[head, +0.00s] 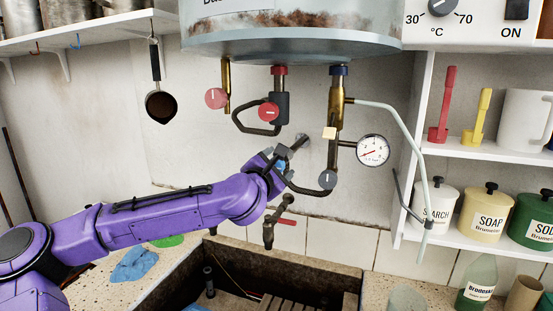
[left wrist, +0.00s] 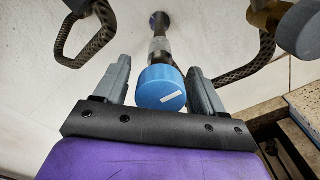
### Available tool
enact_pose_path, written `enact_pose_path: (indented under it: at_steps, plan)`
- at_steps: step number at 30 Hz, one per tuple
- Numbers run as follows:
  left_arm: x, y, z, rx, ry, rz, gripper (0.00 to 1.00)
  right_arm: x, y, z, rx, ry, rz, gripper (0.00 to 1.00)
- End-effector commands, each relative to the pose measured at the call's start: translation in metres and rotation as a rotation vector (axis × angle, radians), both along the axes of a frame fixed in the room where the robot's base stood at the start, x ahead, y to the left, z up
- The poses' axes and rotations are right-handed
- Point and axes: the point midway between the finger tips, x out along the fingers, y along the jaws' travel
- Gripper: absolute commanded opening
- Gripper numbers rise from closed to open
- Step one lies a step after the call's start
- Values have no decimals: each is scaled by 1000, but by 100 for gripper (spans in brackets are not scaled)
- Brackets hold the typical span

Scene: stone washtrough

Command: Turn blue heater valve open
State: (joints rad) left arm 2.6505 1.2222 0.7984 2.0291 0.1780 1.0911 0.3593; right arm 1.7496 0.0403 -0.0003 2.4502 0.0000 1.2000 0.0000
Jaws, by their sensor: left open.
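The blue valve knob (left wrist: 160,88), round with a white mark on its face, sits on a grey metal pipe that runs to the wall. My left gripper (left wrist: 159,66) is open, with one grey finger on each side of the knob. I cannot tell whether the fingers touch it. In the head view my left gripper (head: 282,158) is at the wall pipe below the heater tank (head: 290,45). The knob is mostly hidden there by the gripper. My right gripper is not in view.
Red knobs (head: 268,113), a brass pipe (head: 336,105), black hoses and a pressure gauge (head: 372,150) hang close around the gripper. A tap (head: 272,225) is just below, over the stone trough (head: 345,278). Shelves with jars (head: 487,215) stand at right.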

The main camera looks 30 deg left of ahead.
Motion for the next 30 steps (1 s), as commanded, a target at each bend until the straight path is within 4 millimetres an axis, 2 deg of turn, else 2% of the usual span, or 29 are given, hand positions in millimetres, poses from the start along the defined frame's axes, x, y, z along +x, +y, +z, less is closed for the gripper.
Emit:
enact_pose_path:
  at_steps: [8, 9, 14, 23, 30]
  plan:
    - [3, -2, 2, 4, -3, -1, 70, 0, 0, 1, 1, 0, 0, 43]
    - [3, -2, 2, 4, -3, -1, 66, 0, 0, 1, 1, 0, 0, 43]
    - [3, -2, 2, 3, -3, -1, 14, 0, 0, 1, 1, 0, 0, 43]
    - [3, -1, 0, -21, -8, 2, 14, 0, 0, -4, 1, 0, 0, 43]
    - [3, 0, -5, -132, -35, 4, 14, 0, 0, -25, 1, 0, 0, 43]
